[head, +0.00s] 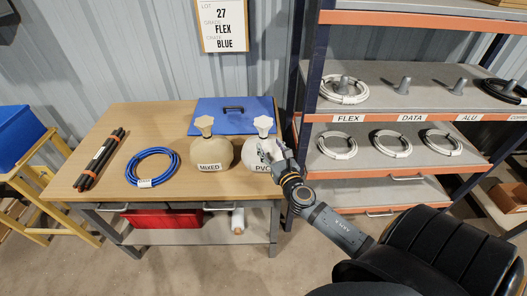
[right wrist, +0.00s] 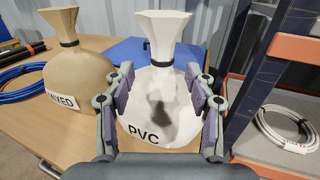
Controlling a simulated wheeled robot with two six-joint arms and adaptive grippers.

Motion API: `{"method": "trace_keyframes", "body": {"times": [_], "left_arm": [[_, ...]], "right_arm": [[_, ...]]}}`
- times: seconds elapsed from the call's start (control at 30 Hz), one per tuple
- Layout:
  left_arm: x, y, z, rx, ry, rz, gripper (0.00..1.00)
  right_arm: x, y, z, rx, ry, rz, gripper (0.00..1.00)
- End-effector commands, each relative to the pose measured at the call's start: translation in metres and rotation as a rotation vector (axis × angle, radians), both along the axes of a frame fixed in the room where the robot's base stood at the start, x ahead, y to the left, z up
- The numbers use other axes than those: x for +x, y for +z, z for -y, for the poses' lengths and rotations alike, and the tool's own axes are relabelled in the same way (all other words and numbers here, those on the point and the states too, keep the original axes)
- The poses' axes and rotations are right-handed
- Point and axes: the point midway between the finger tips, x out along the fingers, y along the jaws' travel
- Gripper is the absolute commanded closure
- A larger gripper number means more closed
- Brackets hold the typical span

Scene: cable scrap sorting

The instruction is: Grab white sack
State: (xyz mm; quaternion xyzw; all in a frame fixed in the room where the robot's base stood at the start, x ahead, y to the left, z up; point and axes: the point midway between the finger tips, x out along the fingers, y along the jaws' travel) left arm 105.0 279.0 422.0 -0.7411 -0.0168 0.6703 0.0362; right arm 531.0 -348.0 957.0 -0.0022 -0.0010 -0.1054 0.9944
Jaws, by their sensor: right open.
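The white sack (head: 252,155), labelled PVC, stands upright on the wooden table near its right edge. In the right wrist view the white sack (right wrist: 161,97) has a dark tie at its neck and stands between the open fingers of my right gripper (right wrist: 162,95). One finger is on each side of the sack's body; I cannot tell whether they touch it. In the head view my right gripper (head: 279,156) reaches the sack from the right and covers part of it. My left gripper is not in view.
A tan MIXED sack (head: 212,152) stands just left of the white sack. A blue crate lid (head: 234,113) lies behind. A blue cable coil (head: 152,167) and dark rods (head: 100,160) lie further left. A shelf rack (head: 300,100) with cable coils stands close on the right.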

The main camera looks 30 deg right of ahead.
Motion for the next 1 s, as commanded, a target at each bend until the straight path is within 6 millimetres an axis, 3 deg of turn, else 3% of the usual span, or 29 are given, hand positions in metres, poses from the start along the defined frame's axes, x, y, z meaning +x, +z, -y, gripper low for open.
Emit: {"method": "trace_keyframes", "body": {"times": [0.1,0.37,0.6,0.87,1.0], "left_arm": [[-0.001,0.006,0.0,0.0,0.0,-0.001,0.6],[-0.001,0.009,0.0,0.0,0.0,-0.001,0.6],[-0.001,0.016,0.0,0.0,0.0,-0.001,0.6],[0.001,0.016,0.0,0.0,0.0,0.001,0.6],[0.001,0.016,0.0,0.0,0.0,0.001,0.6]], "right_arm": [[0.017,0.002,0.005,0.002,-0.003,0.0,0.45],[0.031,0.002,0.008,0.004,-0.002,0.001,0.45],[0.068,0.003,0.018,0.004,-0.003,0.001,0.45],[0.073,0.001,0.019,0.003,-0.002,-0.001,0.45],[0.073,0.001,0.019,0.004,-0.002,-0.001,0.61]]}}
